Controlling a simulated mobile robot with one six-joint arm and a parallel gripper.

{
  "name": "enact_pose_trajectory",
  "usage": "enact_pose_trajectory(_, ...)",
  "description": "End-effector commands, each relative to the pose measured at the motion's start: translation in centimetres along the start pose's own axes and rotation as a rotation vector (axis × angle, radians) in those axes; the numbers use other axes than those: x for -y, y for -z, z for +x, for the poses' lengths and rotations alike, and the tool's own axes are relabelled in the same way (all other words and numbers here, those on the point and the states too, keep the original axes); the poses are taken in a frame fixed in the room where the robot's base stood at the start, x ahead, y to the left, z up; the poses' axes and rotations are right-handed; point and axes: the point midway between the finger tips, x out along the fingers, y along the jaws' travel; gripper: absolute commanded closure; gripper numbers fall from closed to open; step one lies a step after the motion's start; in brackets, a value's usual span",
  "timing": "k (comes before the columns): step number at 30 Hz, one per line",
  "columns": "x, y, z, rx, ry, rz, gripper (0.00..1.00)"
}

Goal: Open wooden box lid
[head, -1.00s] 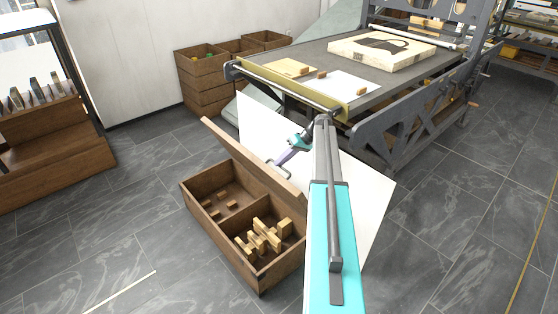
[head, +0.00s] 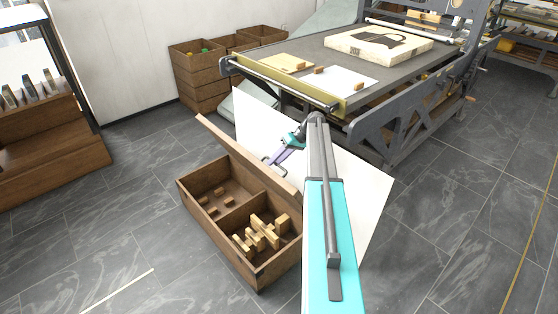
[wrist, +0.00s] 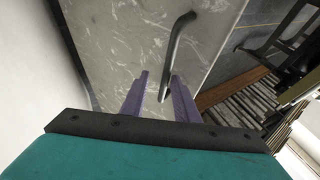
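The wooden box (head: 187,196) stands on the floor with its top open. Its brown lid (head: 235,146) is raised and leans back along the far long side. A dark bar handle (head: 275,161) shows just above the lid's upper edge. My gripper (head: 273,160) is beside the handle, behind the lid. In the wrist view, its purple fingers (wrist: 160,78) are apart. The handle (wrist: 179,42) runs down to between them against a grey, marbled panel (wrist: 125,40). Whether the fingers touch the handle is unclear.
The box's two compartments hold small wooden blocks (head: 262,233). A white panel (head: 365,190) is behind the box and my arm. The press table (head: 310,52) stands behind, with stacked crates (head: 190,80) to its left. A wooden shelf unit (head: 60,150) is at left. Floor in front is clear.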

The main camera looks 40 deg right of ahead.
Motion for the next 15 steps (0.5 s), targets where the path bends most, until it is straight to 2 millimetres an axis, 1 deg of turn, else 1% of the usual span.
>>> enact_pose_trajectory(8,1.6,1.2,-2.3,-0.001,-0.003,0.000,0.72)
enact_pose_trajectory(15,2.9,-0.9,-2.4,0.001,-0.001,0.001,0.72)
